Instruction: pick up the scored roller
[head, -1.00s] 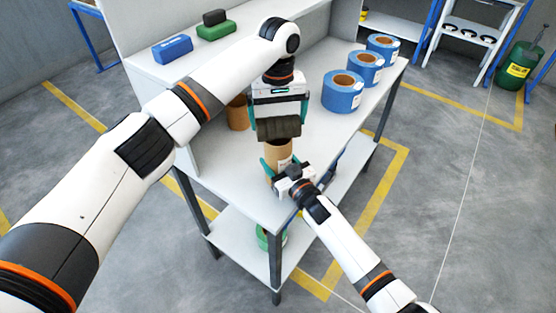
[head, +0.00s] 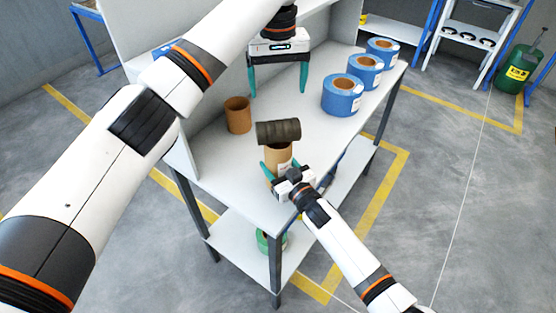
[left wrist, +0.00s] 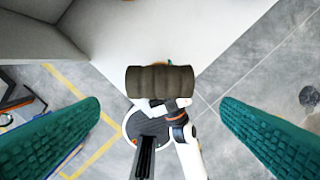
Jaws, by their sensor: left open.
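The scored roller (head: 278,131) is a dark olive-grey cylinder with grooves around it. It lies on its side across the top of an upright brown cardboard tube (head: 277,152) near the table's front corner. My left gripper (head: 278,92) is open and empty, above and behind the roller. In the left wrist view the roller (left wrist: 160,80) shows between and beyond the two spread teal fingers. My right gripper (head: 279,168) has its teal fingers on both sides of the cardboard tube and appears shut on it.
Another brown tube (head: 238,115) stands at the left of the white table (head: 222,165). Several blue rolls (head: 342,95) stand along the right side. A raised panel edges the table at the left. A green roll (head: 264,240) sits on the lower shelf.

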